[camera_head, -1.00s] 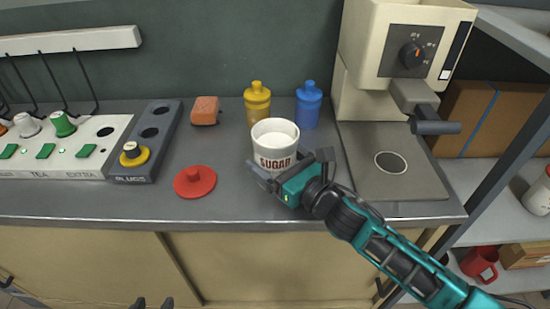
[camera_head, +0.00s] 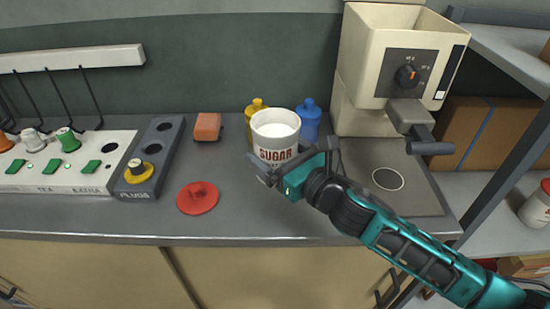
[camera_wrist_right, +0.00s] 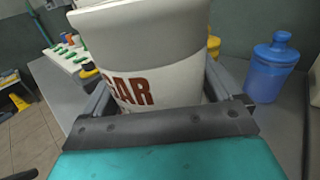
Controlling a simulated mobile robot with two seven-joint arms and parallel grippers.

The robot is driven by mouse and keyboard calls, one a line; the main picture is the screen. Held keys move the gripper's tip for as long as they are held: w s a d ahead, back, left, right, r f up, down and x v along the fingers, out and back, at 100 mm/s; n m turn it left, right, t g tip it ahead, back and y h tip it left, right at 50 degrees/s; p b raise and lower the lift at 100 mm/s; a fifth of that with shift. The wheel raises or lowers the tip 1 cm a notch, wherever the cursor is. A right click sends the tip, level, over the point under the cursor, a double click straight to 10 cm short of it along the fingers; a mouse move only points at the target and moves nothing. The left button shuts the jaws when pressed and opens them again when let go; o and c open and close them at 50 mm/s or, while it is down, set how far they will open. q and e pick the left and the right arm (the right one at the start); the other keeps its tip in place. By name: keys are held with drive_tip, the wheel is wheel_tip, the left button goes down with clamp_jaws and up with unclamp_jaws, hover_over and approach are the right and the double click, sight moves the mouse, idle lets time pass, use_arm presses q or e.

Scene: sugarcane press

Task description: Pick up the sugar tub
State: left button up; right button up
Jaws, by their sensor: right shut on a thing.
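The white sugar tub (camera_head: 275,137), with red lettering and an open top showing white contents, is upright in my right gripper (camera_head: 290,168). The gripper is shut on the tub's lower part, with a finger on each side. In the right wrist view the tub (camera_wrist_right: 145,60) fills the middle, between the fingers of the gripper (camera_wrist_right: 160,100). It appears raised above the grey counter (camera_head: 250,220). A red round lid with a knob (camera_head: 198,197) lies on the counter to the left. My left gripper is not in view.
A yellow bottle (camera_head: 254,108) and a blue bottle (camera_head: 309,120) stand just behind the tub. An orange block (camera_head: 207,126) lies to the left. A cream machine (camera_head: 400,60) stands at right. The front counter is clear.

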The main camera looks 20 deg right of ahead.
sight(275, 110)
wheel_tip(275, 110, up, 10)
drive_tip(key=p, duration=0.3)
drive_tip(key=shift+f, duration=0.25)
wheel_tip(275, 110, up, 4)
drive_tip(key=shift+f+p, duration=0.25)
drive_tip(key=shift+p, duration=0.35)
drive_tip(key=shift+r, duration=0.1)
idle(0.3)
